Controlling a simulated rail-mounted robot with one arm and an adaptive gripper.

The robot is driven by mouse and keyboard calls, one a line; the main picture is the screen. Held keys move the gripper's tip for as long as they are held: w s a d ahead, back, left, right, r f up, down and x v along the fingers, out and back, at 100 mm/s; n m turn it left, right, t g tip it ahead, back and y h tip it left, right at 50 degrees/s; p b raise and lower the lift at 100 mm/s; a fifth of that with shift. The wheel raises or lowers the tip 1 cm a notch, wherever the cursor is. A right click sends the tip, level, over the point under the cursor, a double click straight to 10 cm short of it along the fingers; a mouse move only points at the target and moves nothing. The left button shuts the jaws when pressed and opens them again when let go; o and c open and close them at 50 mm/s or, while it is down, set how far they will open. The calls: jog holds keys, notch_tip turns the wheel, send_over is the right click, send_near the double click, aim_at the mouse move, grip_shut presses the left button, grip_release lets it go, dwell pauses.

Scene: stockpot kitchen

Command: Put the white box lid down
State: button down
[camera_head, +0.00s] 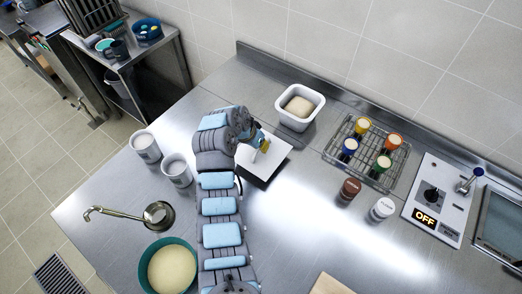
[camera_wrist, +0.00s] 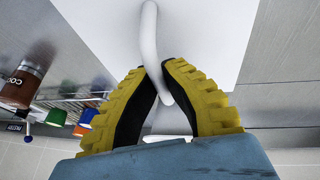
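The white box lid (camera_head: 272,163) is a flat white panel over the steel counter, left of and nearer than the white box (camera_head: 301,122). The box is uncovered, with a pale dough-like lump (camera_head: 299,107) inside. My gripper (camera_head: 262,142) is at the lid's top side. In the wrist view its yellow-and-black fingers (camera_wrist: 156,78) close around the lid's thin white curved handle (camera_wrist: 150,35). The lid (camera_wrist: 105,25) fills the top of that view. I cannot tell whether the lid touches the counter.
A wire rack (camera_head: 343,158) with several colour-capped jars stands right of the box. A brown jar (camera_head: 349,190) and a white jar (camera_head: 381,209) stand before it. Two white cups (camera_head: 145,147), a ladle (camera_head: 125,213) and a teal bowl (camera_head: 151,284) are left of my arm.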

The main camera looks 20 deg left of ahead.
jog(key=shift+w+a+f, duration=0.1)
jog(key=shift+w+f, duration=0.2)
jog(key=shift+f, duration=1.45)
jog(key=shift+f, duration=0.1)
jog(key=shift+f, duration=0.15)
jog(key=c, duration=1.2)
grip_release()
jog(key=shift+c, duration=0.2)
jog(key=v, duration=1.2)
jog(key=shift+r, duration=0.25)
jog(key=shift+a, duration=0.1)
